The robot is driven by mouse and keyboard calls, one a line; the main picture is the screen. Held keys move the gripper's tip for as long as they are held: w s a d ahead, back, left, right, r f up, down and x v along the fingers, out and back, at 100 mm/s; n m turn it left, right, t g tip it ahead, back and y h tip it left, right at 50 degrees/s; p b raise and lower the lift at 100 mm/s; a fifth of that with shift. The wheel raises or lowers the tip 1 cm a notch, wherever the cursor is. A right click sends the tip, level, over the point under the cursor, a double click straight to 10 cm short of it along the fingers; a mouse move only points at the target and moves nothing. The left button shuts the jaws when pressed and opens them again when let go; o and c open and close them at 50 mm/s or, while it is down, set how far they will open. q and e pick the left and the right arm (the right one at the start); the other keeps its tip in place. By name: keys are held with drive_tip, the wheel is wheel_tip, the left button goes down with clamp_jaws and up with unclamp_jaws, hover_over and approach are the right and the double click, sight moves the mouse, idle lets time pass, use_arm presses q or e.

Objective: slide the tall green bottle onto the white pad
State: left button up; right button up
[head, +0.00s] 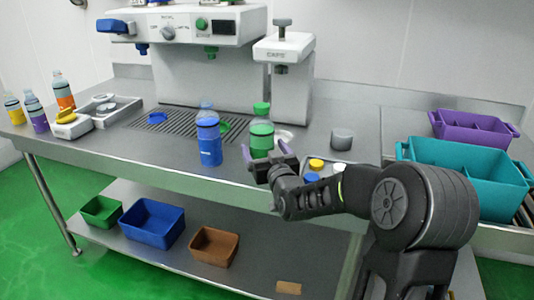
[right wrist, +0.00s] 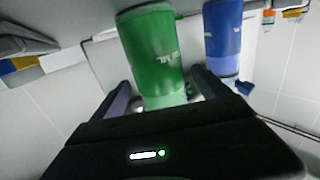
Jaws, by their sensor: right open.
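The tall green bottle (head: 262,138) stands upright on the grey counter, with a green cap. It also fills the upper middle of the right wrist view (right wrist: 155,55). My right gripper (head: 268,160) is open at the near side of the bottle. In the right wrist view its two dark fingers (right wrist: 160,88) lie on either side of the bottle, with gaps showing. A pale round surface (head: 286,138), which looks like the white pad, lies just right of and behind the bottle, partly hidden by it. My left gripper is in neither view.
A blue bottle (head: 209,142) stands close to the left of the green one; it also shows in the right wrist view (right wrist: 223,40). The dispensing machine (head: 185,60) stands behind.

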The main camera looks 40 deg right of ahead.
sight(260, 142)
drive_tip(key=shift+x, duration=2.2)
clamp_jaws()
